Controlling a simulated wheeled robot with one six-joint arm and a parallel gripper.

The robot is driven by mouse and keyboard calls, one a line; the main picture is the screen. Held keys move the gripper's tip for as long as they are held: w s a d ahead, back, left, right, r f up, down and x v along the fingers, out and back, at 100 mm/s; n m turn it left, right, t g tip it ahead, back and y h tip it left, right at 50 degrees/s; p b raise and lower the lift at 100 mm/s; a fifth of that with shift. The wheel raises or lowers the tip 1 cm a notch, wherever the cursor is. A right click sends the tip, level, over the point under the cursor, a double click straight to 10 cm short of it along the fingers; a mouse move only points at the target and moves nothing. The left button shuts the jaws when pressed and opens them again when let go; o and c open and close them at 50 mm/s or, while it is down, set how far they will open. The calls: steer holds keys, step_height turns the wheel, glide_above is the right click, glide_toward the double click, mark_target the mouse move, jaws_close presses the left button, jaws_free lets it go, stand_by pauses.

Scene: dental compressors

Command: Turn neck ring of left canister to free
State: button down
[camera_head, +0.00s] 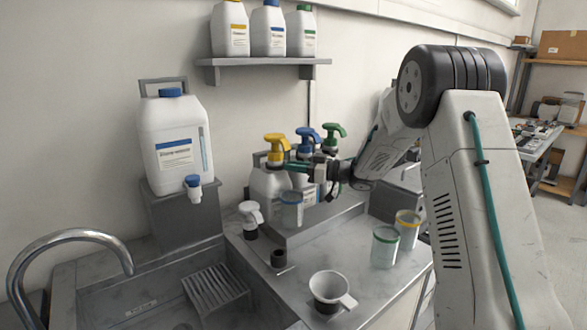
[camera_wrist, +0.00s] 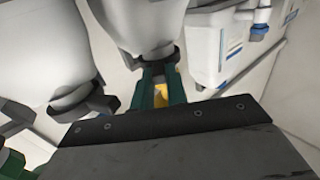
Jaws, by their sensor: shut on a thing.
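The left canister (camera_head: 264,186) is white with a yellow pump head (camera_head: 275,143). It stands at the left of a row of three on a raised step. My gripper (camera_head: 285,165) reaches in from the right at its neck. In the wrist view, which looks inverted, the canister's white body (camera_wrist: 140,22) is at top centre. My gripper's green fingers (camera_wrist: 160,76) are shut on its dark neck ring (camera_wrist: 152,57), with yellow of the pump showing between them. The ring is partly hidden by the fingers.
The blue-pump canister (camera_head: 305,140) and green-pump canister (camera_head: 333,131) stand close to the right. A bluish cup (camera_head: 291,210) is in front of the left canister. A white tank (camera_head: 172,135) is left.

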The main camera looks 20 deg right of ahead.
steer(key=shift+w+r, duration=0.1)
stand_by(0.5)
steer(key=c, duration=1.4)
jaws_free()
steer(key=v, duration=0.7)
steer(key=shift+d, duration=0.4)
